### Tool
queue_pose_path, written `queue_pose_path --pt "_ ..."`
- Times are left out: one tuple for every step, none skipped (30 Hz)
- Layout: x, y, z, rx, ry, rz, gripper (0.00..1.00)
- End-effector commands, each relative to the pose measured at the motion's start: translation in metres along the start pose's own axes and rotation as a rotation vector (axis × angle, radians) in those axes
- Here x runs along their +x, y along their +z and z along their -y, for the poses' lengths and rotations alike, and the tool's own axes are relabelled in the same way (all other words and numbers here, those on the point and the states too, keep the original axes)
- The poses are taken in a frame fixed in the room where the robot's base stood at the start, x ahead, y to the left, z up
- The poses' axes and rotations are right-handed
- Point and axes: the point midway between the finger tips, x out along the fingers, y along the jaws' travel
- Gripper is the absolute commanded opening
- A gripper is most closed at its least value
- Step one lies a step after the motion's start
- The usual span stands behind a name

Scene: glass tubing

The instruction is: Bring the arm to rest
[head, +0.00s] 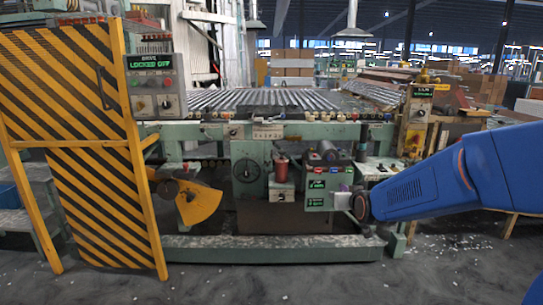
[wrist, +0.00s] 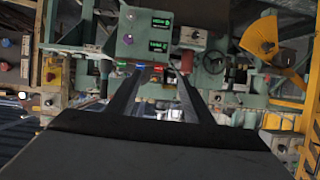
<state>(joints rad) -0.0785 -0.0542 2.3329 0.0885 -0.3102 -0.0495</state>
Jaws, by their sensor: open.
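My blue arm (head: 430,185) reaches in from the right edge of the head view, with its wrist end in front of the right part of the green machine (head: 265,135). My gripper (wrist: 156,82) shows in the wrist view as two long dark fingers, apart, with nothing seen held between them. They point toward a green control panel (wrist: 150,35) with two lit green displays, which appears upside down there. The same panel (head: 318,190) is just left of my wrist in the head view. I cannot tell the distance between the fingertips and the panel.
Glass tubes (head: 260,99) lie across the machine's top. A yellow guard (head: 198,203) juts out low. The grey floor (head: 250,285) in front is open, with small white bits scattered.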

Motion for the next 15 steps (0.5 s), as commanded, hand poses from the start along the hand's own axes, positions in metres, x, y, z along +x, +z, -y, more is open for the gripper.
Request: queue_pose_path --pt "-0.017 0.002 -0.002 0.001 -0.001 0.026 0.47" --pt "-0.026 0.005 -0.002 0.001 -0.002 0.047 0.47" --pt "-0.038 0.009 -0.003 0.001 -0.003 0.072 0.47" --pt "-0.047 0.011 -0.004 0.001 -0.003 0.091 0.47" --pt "-0.056 0.015 -0.005 0.001 -0.003 0.111 0.47" --pt "-0.068 0.02 -0.006 0.001 -0.004 0.138 0.47" --pt "-0.078 0.024 -0.007 0.001 -0.004 0.158 0.47" --pt "-0.087 0.028 -0.007 0.001 -0.004 0.178 0.47" --pt "-0.1 0.033 -0.008 0.001 -0.004 0.203 0.47" --pt "-0.109 0.037 -0.009 0.001 -0.004 0.222 0.47" --pt "-0.119 0.041 -0.01 0.001 -0.003 0.242 0.47" --pt "-0.132 0.048 -0.011 0.001 -0.003 0.27 0.47" --pt "-0.142 0.053 -0.011 0.001 -0.002 0.289 0.47" --pt "-0.152 0.057 -0.012 0.002 -0.002 0.309 0.47" --pt "-0.165 0.063 -0.013 0.002 -0.001 0.334 0.47"
